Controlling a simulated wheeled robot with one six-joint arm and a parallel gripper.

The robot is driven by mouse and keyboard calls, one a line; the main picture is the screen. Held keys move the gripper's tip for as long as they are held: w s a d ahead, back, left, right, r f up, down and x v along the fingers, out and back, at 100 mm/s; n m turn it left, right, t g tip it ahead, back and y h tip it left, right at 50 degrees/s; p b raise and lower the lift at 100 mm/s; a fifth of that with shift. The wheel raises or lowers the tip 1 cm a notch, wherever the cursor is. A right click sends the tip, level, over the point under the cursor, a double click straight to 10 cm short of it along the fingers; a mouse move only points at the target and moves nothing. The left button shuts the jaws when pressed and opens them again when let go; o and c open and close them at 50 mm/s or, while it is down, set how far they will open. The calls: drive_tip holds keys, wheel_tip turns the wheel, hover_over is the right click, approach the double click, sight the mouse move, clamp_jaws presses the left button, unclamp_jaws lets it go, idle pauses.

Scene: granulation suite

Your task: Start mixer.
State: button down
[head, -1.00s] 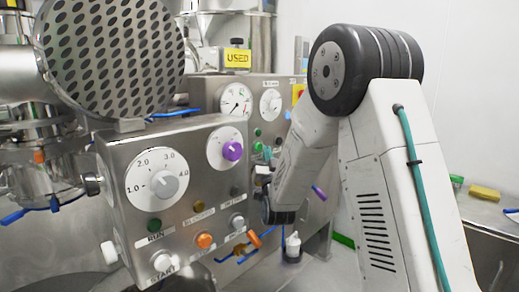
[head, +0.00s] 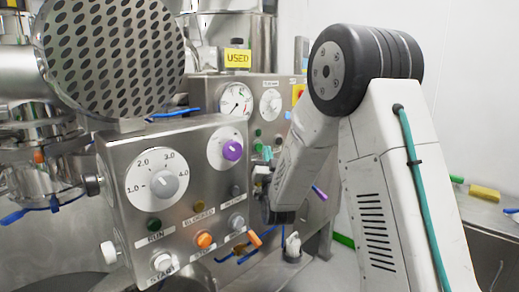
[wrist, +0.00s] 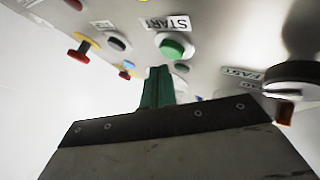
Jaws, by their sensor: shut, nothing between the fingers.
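A green button (wrist: 174,47) sits beside a START label (wrist: 166,22) in the wrist view, where the label appears upside down. My gripper (wrist: 158,72) has its green fingers shut and empty, with the tips just below that button in the picture. I cannot tell whether they touch it. In the head view my gripper (head: 267,153) is at the rear steel panel (head: 285,92), close to its small green buttons. The nearer steel panel (head: 125,225) has a white button (head: 162,262) over its own START label, apart from my gripper.
The nearer panel also carries an orange button (head: 204,240), a grey dial (head: 164,184) and a purple knob (head: 232,150). In the wrist view, a red mushroom knob (wrist: 79,53) and a dark knob (wrist: 292,78) flank the green button. A USED sign (head: 237,57) stands behind.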

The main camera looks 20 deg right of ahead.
drive_tip(key=shift+w, duration=0.15)
drive_tip(key=shift+w+a, duration=0.15)
drive_tip(key=shift+w, duration=0.1)
drive_tip(key=shift+w+a, duration=0.15)
drive_tip(key=shift+w, duration=0.25)
idle(0.6)
idle(0.4)
drive_tip(key=shift+s+d, duration=0.3)
drive_tip(key=shift+s, duration=0.5)
drive_tip(key=s, duration=0.1)
drive_tip(key=s+d, duration=0.1)
drive_tip(key=s, duration=0.2)
drive_tip(key=shift+s+d, duration=0.35)
idle(0.6)
